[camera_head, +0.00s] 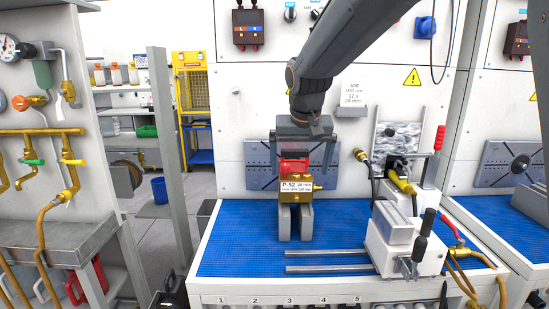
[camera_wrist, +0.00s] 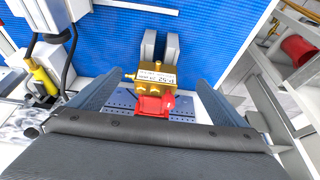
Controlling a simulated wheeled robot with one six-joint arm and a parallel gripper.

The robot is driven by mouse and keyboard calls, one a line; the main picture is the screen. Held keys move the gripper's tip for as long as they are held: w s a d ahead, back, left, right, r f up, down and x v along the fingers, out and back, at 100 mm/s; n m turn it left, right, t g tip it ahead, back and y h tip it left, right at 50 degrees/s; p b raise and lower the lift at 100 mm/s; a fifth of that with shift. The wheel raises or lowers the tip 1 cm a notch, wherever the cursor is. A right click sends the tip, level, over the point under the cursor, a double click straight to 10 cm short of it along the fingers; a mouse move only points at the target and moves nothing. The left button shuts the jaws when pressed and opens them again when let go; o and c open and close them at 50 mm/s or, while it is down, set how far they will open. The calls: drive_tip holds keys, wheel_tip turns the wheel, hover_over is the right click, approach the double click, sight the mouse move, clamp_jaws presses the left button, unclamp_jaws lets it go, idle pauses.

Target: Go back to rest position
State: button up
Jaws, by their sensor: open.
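My gripper (camera_head: 301,150) hangs at the end of my arm, over the back of the blue-matted bench. Its fingers are open and apart, which also shows in the wrist view (camera_wrist: 152,84). A brass valve part (camera_head: 296,191) with a red top (camera_head: 293,165) and a white "P-52" label rests on a grey two-post holder (camera_head: 295,222). In the wrist view the brass part (camera_wrist: 150,72) and red top (camera_wrist: 152,105) lie between the spread fingers, with gaps on both sides. The gripper hides some of the panel behind.
A white clamping fixture (camera_head: 400,240) with levers and two metal rails (camera_head: 327,261) stand on the blue mat (camera_head: 240,245) at right. A perforated plate (camera_head: 260,165) is on the wall behind. The mat left of the holder is clear.

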drive_tip(key=s+d+f+g, duration=0.1)
drive_tip(key=s+d+f, duration=0.3)
drive_tip(key=s, duration=0.5)
drive_tip(key=s+d+f+g, duration=0.1)
drive_tip(key=s+d+f, duration=0.3)
drive_tip(key=s+f, duration=0.4)
drive_tip(key=s+d+f+g, duration=0.1)
drive_tip(key=s+d+f, duration=0.3)
drive_tip(key=s+f, duration=0.3)
drive_tip(key=s, duration=0.2)
drive_tip(key=shift+s+d+g, duration=0.35)
drive_tip(key=shift+d+g, duration=0.05)
